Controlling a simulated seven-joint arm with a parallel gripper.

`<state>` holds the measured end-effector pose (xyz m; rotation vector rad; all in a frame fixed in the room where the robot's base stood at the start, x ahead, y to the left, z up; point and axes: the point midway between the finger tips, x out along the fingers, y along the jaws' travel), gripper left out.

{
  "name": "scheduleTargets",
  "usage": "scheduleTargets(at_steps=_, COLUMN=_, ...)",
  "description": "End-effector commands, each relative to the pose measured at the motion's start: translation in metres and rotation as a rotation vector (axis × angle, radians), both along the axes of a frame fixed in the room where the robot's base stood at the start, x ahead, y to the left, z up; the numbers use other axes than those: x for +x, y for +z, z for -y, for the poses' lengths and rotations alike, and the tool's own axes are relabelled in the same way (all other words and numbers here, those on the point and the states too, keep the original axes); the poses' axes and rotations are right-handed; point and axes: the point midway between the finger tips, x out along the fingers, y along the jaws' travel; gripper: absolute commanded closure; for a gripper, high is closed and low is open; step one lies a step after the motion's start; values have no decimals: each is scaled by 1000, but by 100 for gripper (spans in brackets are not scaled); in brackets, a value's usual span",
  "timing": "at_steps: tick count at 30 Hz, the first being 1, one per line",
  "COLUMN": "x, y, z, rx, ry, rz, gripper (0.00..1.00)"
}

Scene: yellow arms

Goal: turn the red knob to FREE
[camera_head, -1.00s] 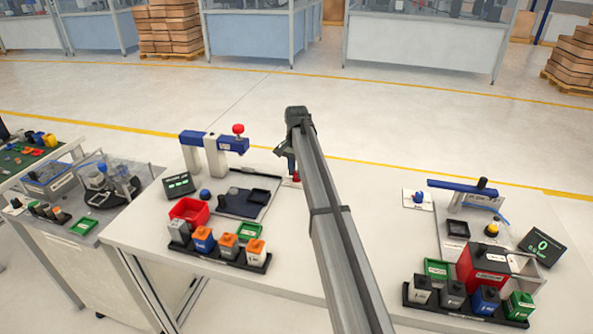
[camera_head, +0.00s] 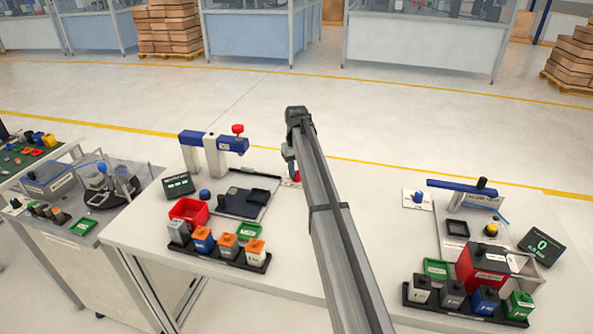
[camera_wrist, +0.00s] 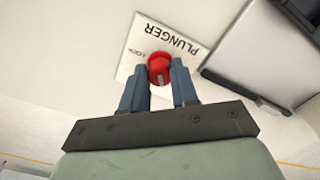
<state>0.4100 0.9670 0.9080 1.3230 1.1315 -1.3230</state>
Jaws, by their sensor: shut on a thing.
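The red knob (camera_wrist: 160,68) sits on a white plate (camera_wrist: 135,62) marked PLUNGER, with LOCK printed beside the knob; I cannot see the FREE mark. A pale line shows on the knob's face. My gripper (camera_wrist: 160,82) is shut on the knob, with one blue-grey finger on each side of it. In the head view the knob (camera_head: 297,177) is a small red spot at the table's back, partly hidden by my arm. My gripper (camera_head: 291,170) also shows there, beside my arm.
A blue and white press (camera_head: 215,147) with a red ball-topped handle stands left of my arm. Near it are a red bin (camera_head: 188,212) and a rack of several blocks (camera_head: 225,258). A second station (camera_head: 470,200) stands at the right. Bare table lies between.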

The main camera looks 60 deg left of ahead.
Motion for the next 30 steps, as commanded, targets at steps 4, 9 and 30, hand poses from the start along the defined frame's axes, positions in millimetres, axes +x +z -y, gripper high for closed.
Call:
scheduleTargets(at_steps=4, x=0, y=0, z=0, rx=0, ry=78, rz=0, gripper=100)
scheduleTargets(at_steps=9, x=0, y=0, z=0, rx=0, ry=137, rz=0, gripper=100)
scheduleTargets(at_steps=30, x=0, y=0, z=0, rx=0, ry=172, rz=0, gripper=63)
